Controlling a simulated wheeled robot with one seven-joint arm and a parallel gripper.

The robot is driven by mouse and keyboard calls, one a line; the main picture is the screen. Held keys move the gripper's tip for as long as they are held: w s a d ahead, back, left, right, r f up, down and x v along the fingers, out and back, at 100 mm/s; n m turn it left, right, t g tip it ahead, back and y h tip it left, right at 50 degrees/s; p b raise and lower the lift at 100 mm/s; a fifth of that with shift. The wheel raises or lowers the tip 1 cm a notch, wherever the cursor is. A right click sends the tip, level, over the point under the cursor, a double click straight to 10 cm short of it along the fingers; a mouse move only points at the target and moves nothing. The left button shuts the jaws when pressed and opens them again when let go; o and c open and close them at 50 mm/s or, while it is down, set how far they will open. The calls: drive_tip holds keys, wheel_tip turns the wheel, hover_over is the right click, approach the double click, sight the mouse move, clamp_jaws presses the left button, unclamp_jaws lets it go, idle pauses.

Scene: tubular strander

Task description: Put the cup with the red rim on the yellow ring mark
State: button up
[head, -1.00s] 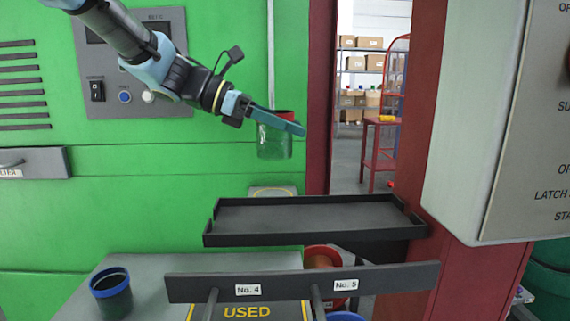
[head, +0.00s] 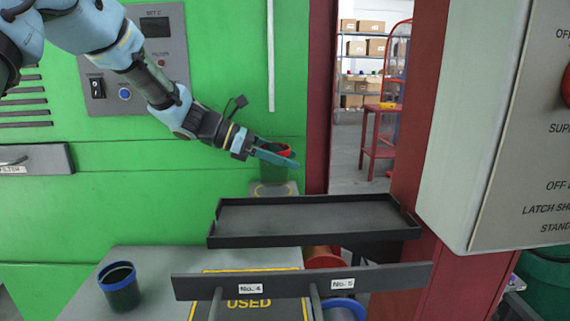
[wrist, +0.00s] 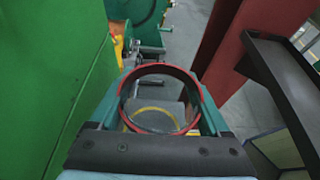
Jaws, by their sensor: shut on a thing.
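The cup with the red rim (head: 274,173) has a translucent green body and is upright in my gripper (head: 277,157). The wrist view looks down into it past its red rim (wrist: 160,68), with a gripper finger on each side. The yellow ring mark (head: 258,190) is on a small grey ledge behind the black tray. In the wrist view part of the yellow ring (wrist: 155,109) shows through the cup. The cup is above or very near the ledge; I cannot tell whether its bottom touches. Part of the ring is hidden in the head view.
A black tray (head: 315,240) stands in front of the ledge, and a black rail with labels (head: 300,283) is nearer. A cup with a blue rim (head: 119,287) stands on the grey bench at left. The green machine wall (head: 150,210) is close at left, a red post (head: 319,100) at right.

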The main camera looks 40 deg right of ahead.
drive_tip(key=shift+f, duration=0.8)
drive_tip(key=shift+w+f+p, duration=0.1)
drive_tip(key=shift+p, duration=0.35)
drive_tip(key=shift+d+f, duration=0.1)
drive_tip(key=shift+f, duration=0.15)
drive_tip(key=shift+f, duration=0.2)
drive_tip(key=o, duration=1.2)
drive_tip(key=shift+r, duration=0.1)
drive_tip(key=shift+r, duration=0.2)
drive_tip(key=b+v, duration=0.3)
drive_tip(key=v, duration=0.9)
drive_tip(key=shift+w+f, duration=0.1)
